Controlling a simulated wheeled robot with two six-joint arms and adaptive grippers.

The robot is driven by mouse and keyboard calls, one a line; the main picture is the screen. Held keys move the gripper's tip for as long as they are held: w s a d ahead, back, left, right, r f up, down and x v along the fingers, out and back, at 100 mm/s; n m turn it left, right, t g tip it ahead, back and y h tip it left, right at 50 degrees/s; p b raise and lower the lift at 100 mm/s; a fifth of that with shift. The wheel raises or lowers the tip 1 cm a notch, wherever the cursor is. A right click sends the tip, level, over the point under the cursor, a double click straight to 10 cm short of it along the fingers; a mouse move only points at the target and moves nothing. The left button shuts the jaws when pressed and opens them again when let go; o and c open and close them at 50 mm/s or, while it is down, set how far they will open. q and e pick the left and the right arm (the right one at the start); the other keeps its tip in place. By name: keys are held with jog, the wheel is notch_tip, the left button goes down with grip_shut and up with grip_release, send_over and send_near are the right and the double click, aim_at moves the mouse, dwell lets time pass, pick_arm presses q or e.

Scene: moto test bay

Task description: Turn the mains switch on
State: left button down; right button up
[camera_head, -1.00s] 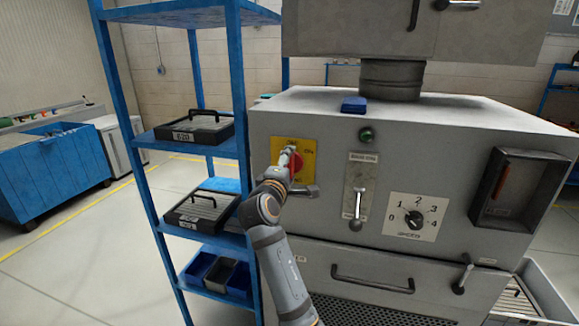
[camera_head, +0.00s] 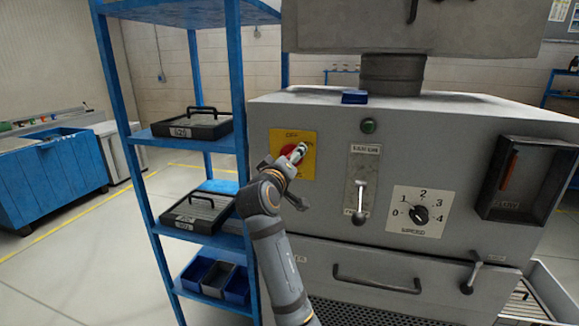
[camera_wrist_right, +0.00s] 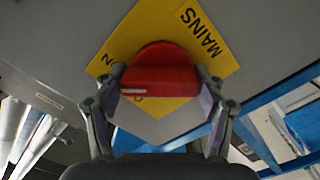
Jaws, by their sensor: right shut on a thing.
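The mains switch is a red rotary knob (camera_wrist_right: 160,72) on a yellow plate (camera_head: 306,165) at the left of the grey machine front. The plate reads OFF at its top and ON at its upper right; MAINS shows in the right wrist view. My right gripper (camera_wrist_right: 160,88) is shut on the red knob, one finger on each side of it. In the head view the right gripper (camera_head: 292,156) covers much of the knob, and its upper end leans toward the ON label. The exact knob angle is hard to read there. My left gripper is in neither view.
Right of the switch are a green lamp (camera_head: 368,126), a slide lever (camera_head: 360,197) and a numbered dial (camera_head: 420,213). Drawer handles sit below. A blue shelf rack (camera_head: 240,100) with trays stands close on the left. Open floor lies beyond it.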

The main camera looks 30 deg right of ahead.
aim_at(293, 118)
jog(key=m+b, duration=0.3)
jog(key=m, duration=0.2)
jog(key=shift+f+b, duration=0.2)
jog(key=shift+b, duration=0.15)
jog(key=shift+m+b, duration=1)
jog(key=shift+m, duration=0.8)
jog(key=shift+r+m, duration=0.15)
jog(key=shift+m, duration=0.15)
jog(key=o, duration=1.2)
jog(key=shift+c, duration=0.2)
notch_tip(293, 118, up, 10)
jog(key=shift+f, duration=0.1)
